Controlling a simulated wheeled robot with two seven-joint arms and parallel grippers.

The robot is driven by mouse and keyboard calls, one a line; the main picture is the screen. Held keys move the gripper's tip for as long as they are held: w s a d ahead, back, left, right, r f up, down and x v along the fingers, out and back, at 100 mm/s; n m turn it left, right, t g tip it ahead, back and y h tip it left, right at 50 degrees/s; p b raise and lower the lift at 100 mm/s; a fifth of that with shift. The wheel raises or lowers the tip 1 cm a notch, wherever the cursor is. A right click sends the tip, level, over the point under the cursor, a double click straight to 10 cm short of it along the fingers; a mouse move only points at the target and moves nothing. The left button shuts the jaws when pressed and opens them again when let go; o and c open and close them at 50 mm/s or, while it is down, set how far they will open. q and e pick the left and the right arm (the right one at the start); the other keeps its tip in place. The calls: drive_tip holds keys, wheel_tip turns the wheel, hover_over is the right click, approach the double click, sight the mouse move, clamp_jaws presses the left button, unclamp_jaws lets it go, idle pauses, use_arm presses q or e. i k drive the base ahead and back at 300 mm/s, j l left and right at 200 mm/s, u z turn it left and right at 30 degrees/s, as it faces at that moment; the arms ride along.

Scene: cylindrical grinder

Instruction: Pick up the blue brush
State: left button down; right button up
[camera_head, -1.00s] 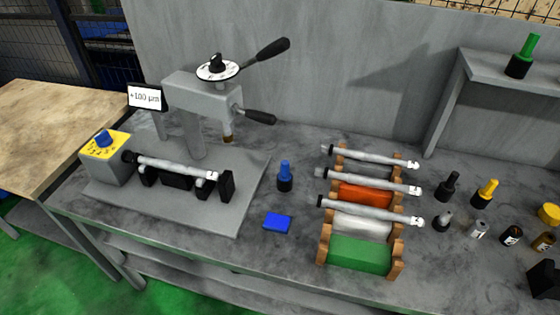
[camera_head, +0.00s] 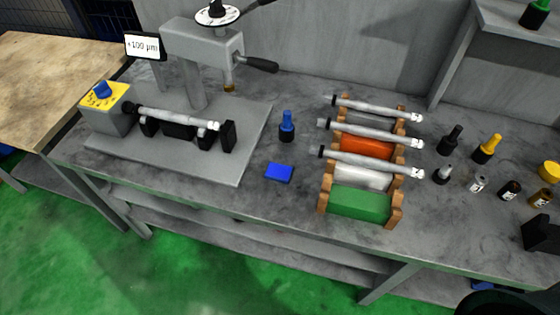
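The blue brush (camera_head: 287,125) stands upright on the grey bench, its blue handle up and its black end down. It is between the grinder's grey base plate and the rack of shafts, with free bench around it. A flat blue block (camera_head: 279,173) lies just in front of it. Neither of my grippers is seen in the head view. A dark rounded shape at the bottom right corner is probably part of my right arm.
The grinder (camera_head: 200,50) stands left, its lever reaching right behind the brush. The wooden rack (camera_head: 325,195) carries several shafts. Black (camera_head: 452,139) and yellow (camera_head: 488,148) brushes and small bottles (camera_head: 509,190) stand right. A shelf (camera_head: 510,20) is at back right.

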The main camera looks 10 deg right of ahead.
sight(286, 125)
drive_tip(key=j+z, duration=0.15)
drive_tip(key=z, duration=0.2)
drive_tip(key=j+z, duration=0.2)
drive_tip(key=z, duration=0.15)
drive_tip(key=j+z, duration=0.45)
drive_tip(key=j, duration=1.3)
drive_tip(key=k+j, duration=0.15)
drive_tip(key=j, duration=0.35)
